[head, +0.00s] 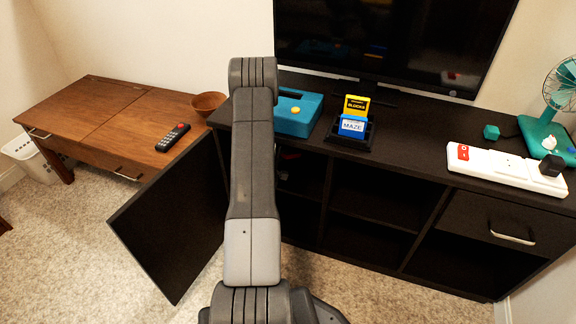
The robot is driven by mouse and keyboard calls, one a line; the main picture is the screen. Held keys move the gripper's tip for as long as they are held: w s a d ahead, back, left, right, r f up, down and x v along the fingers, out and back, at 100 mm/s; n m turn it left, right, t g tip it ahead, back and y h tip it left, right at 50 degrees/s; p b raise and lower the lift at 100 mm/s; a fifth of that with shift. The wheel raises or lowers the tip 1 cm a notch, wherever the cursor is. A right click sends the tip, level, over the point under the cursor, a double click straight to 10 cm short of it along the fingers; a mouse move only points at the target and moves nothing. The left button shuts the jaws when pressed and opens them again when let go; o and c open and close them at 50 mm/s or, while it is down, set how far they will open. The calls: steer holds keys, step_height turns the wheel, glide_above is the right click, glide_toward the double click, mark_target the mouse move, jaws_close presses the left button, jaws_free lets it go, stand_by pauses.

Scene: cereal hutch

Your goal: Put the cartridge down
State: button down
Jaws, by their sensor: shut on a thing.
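A yellow cartridge (356,103) marked BLOCKS and a blue cartridge (352,126) with a white label marked MAZE stand upright in a black holder (366,144) on the dark cabinet top. A teal box (298,117) with a yellow button and a dark slot is left of the holder, partly hidden by my arm. My arm rises through the middle of the view and bends near the television's left edge. My gripper is not visible, nor is anything held in it.
The dark cabinet (415,140) has an open door (176,225) swung left and open compartments below. A television (390,40), white power strip (507,168), teal cube (491,132) and teal fan (545,135) stand on top. A wooden desk (105,120) holds a remote (173,137) and bowl (208,103).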

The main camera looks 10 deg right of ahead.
steer(key=shift+f+b, duration=1.35)
steer(key=shift+b, duration=0.35)
steer(key=c, duration=1.5)
jaws_free()
steer(key=shift+c, duration=0.2)
steer(key=shift+b+v, duration=0.5)
steer(key=shift+v, duration=3.5)
steer(key=shift+r, duration=0.1)
